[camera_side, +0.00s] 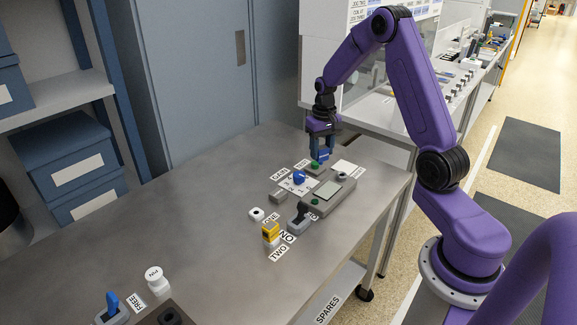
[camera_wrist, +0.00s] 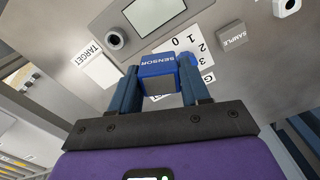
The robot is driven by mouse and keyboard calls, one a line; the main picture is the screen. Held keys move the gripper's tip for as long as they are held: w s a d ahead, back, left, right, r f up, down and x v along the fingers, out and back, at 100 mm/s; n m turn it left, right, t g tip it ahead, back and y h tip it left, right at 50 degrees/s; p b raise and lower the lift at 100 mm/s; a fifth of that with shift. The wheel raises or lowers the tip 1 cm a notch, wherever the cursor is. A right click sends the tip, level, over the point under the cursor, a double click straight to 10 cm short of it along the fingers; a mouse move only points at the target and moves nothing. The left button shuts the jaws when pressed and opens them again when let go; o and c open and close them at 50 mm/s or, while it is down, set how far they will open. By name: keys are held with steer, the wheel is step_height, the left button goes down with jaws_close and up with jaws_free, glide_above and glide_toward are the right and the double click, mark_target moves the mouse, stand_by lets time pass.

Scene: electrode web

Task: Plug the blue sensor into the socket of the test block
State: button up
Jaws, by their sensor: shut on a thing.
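My gripper (camera_side: 321,152) is shut on the blue sensor, a small blue block marked SENSOR (camera_wrist: 158,68). The sensor sits between the two fingertips in the wrist view, above the work surface. In the side view the fingers hang at the far end of the grey test block (camera_side: 318,206), and the sensor is hard to tell from them. The block carries a pale screen, which also shows in the wrist view (camera_wrist: 152,12). A round dark-holed socket (camera_wrist: 115,38) stands on the block, left of and apart from the sensor in the wrist view; it also shows in the side view (camera_side: 342,176).
A white TARGET card (camera_wrist: 98,68) lies beside the block. A blue knob (camera_side: 299,177) stands on a numbered card, near a grey SAMPLE block (camera_wrist: 232,38). A yellow block (camera_side: 270,231) and dark lever (camera_side: 299,213) stand nearer. The table's left middle is clear.

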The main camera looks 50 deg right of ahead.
steer(key=s+d+r+m, duration=0.1)
steer(key=s+d+r, duration=0.1)
steer(key=s+d, duration=0.2)
steer(key=shift+s+d, duration=0.35)
steer(key=shift+d, duration=0.75)
steer(key=shift+f, duration=2.95)
steer(key=shift+f, duration=1.4)
steer(key=o, duration=1.2)
steer(key=shift+o, duration=0.2)
step_height(320, 180, up, 17)
steer(key=shift+r, duration=0.15)
